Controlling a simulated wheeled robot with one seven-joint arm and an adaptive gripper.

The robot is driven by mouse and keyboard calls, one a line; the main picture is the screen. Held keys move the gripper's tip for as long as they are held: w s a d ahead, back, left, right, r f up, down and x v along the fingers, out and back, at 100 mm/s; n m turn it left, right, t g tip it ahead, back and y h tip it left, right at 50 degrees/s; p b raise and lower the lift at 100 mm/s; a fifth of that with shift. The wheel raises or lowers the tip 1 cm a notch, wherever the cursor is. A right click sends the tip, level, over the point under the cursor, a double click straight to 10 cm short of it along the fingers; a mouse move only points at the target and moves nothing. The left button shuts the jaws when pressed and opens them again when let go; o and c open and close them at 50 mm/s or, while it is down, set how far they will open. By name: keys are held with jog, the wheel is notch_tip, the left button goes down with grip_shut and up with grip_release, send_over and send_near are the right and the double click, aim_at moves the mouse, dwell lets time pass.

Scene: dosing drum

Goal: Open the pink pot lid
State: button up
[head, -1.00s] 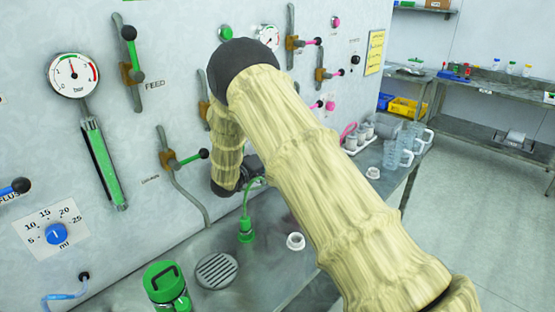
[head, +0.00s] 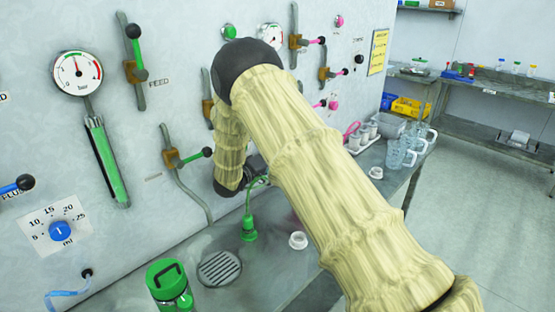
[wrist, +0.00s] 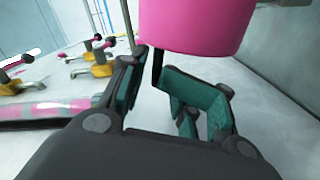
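In the wrist view a large pink cylindrical part (wrist: 195,22), which looks like the pink pot lid, fills the top centre, very close. A thin dark strip (wrist: 157,68) hangs from its lower edge, perhaps part of a handle. My gripper (wrist: 158,95) is just below the pink part, with its teal-padded fingers spread apart. The dark strip lies between the fingers, close to the right pad; I cannot tell whether they touch. In the head view my arm hides the gripper and the pink pot.
A green-lidded pot (head: 170,284) stands on the steel bench by a round drain (head: 219,268). A green nozzle (head: 248,230) and a small white cup (head: 298,240) are near my arm. Valves and gauges line the wall panel. Glass jugs (head: 402,152) stand farther right.

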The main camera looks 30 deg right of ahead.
jog(key=shift+r, duration=0.15)
jog(key=v, duration=0.7)
jog(key=shift+a, duration=0.2)
